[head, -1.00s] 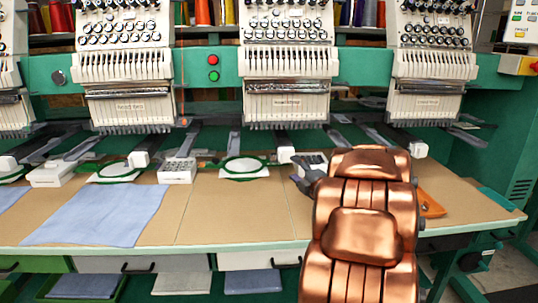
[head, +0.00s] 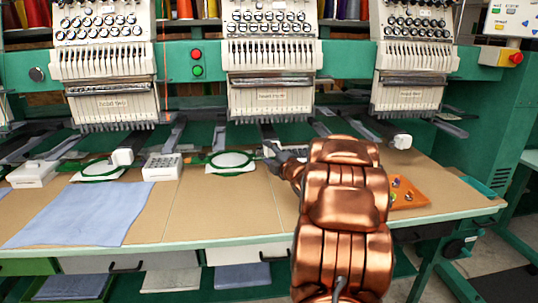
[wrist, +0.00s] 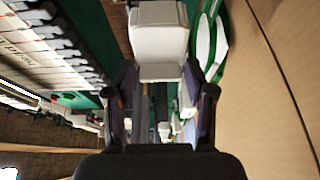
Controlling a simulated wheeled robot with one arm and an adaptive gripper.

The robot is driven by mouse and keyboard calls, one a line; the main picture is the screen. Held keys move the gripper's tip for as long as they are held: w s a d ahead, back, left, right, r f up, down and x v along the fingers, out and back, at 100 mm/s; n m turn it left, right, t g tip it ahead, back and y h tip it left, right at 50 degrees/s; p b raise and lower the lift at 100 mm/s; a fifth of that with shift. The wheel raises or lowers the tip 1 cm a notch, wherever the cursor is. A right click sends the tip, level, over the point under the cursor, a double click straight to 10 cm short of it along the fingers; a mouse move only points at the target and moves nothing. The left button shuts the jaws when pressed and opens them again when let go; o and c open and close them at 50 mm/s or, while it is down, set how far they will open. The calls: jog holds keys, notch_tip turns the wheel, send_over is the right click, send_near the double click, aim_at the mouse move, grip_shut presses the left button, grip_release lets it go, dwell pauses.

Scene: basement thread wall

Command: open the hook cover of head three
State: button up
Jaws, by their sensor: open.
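The middle machine head (head: 272,97), whose small label seems to read head three, hangs above the table. My open gripper (head: 278,153) is below it, at the front end of its lower arm, and hides that end in the head view. In the wrist view a white block (wrist: 158,40), which looks like the hook cover, lies ahead of my gripper (wrist: 162,100), roughly in line with the gap between the two dark fingers. The fingers hold nothing. I cannot tell whether they touch the block. The block looks shut.
A green hoop with white cloth (head: 232,161) lies close left of my gripper. A white box with holes (head: 163,167) and a blue cloth (head: 85,212) are further left. An orange tray (head: 410,194) with small items is right of my arm. The brown tabletop (head: 220,208) in front is clear.

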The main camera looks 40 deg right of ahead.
jog(key=shift+c, duration=0.3)
grip_shut()
